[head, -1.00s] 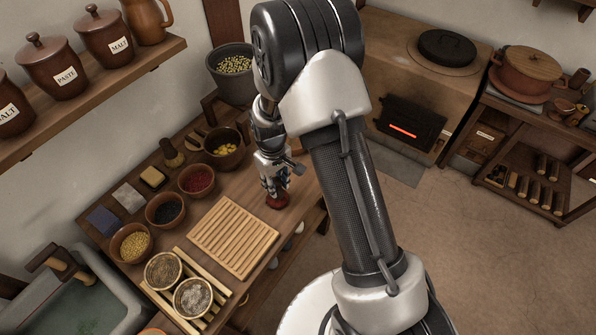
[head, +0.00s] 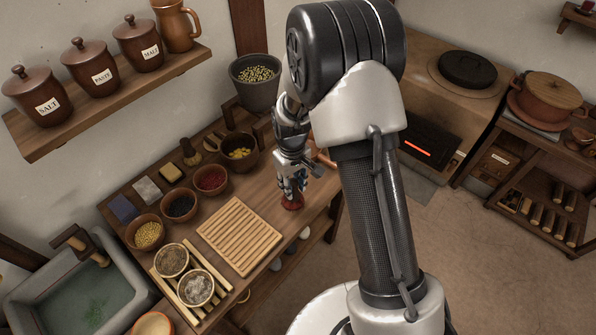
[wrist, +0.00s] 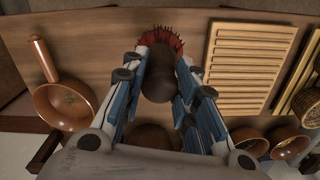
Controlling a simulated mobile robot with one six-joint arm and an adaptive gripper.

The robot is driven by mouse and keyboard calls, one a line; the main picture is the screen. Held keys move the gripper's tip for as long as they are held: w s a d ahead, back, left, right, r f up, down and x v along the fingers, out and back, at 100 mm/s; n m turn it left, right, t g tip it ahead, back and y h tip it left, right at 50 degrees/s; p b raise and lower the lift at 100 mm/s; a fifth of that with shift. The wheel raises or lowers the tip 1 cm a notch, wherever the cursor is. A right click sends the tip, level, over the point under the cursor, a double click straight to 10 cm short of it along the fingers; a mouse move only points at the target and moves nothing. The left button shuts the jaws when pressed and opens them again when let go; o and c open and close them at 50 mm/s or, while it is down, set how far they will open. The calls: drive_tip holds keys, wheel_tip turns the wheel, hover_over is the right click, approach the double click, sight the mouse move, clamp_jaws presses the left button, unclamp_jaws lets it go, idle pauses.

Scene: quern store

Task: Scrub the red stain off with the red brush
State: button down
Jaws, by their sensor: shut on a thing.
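The red brush has a dark wooden handle and red bristles (wrist: 162,38) that fan out past my fingertips in the wrist view. My gripper (wrist: 160,72) is shut on its handle. In the head view my gripper (head: 291,184) points down and the brush's red end (head: 292,203) is at the wooden counter (head: 265,195), right of the slatted rack (head: 240,236). I cannot tell whether the bristles press on the wood. I see no red stain in either view; the brush and my gripper cover part of the counter.
A copper pan (wrist: 65,105) lies left of my gripper in the wrist view. Bowls, including one of red stuff (head: 210,178), line the counter's wall side. A sink (head: 80,290) is at lower left. The counter's front edge is close to the brush.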

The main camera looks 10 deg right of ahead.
drive_tip(key=shift+r+p, duration=0.6)
drive_tip(key=shift+r, duration=0.55)
